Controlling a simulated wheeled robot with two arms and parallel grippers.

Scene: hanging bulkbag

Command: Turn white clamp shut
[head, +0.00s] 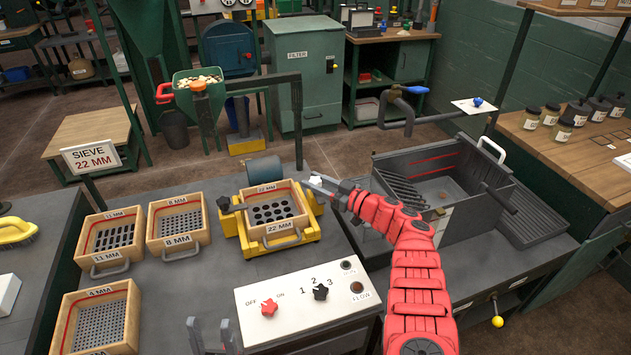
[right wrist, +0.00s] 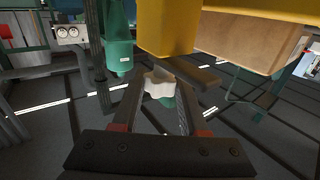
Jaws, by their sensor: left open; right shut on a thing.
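The white clamp (head: 316,181) is a small lobed knob at the right side of the yellow sieve shaker (head: 282,246). It also shows in the right wrist view (right wrist: 159,84), between the two fingers under the yellow frame. My right gripper (head: 322,190) is shut on the white clamp, reaching in from the right; its fingers partly hide the clamp in the head view. A black clamp (head: 224,204) is on the shaker's left side. A wooden 22 mm sieve (head: 276,232) sits in the shaker. My left gripper (head: 213,337) is open and empty at the bottom edge of the head view.
A white control panel (head: 300,305) with red and black knobs is in front. A grey bin (head: 440,185) stands to the right.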

